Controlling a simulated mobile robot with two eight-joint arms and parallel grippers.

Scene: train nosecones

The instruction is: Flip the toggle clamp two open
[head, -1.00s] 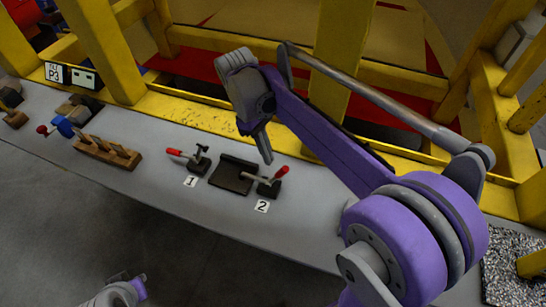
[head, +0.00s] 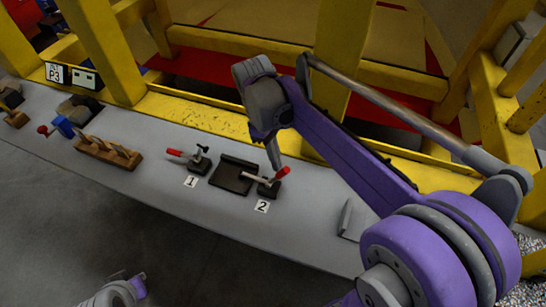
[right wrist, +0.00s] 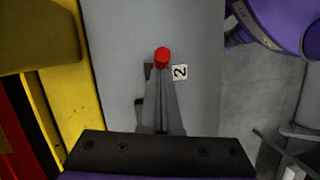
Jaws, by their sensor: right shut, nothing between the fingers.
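Toggle clamp two (head: 269,188) sits on the grey bench beside the label "2". Its red handle (head: 283,173) points up and to the right, and its metal arm reaches left to a dark plate (head: 233,176). My right gripper (head: 275,163) is shut and empty, fingers pointing down, just above and behind the clamp. In the right wrist view the red handle end (right wrist: 162,55) shows just past the shut fingertips (right wrist: 160,82); the fingers hide most of the clamp. I cannot tell if they touch. Part of my left arm shows at the bottom left; its jaws are unclear.
Toggle clamp one (head: 197,161), with a red handle lying left, stands left of the plate. A wooden block (head: 108,154) and a blue vise (head: 65,127) are farther left. A yellow frame (head: 200,113) runs behind the bench. The bench front is clear.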

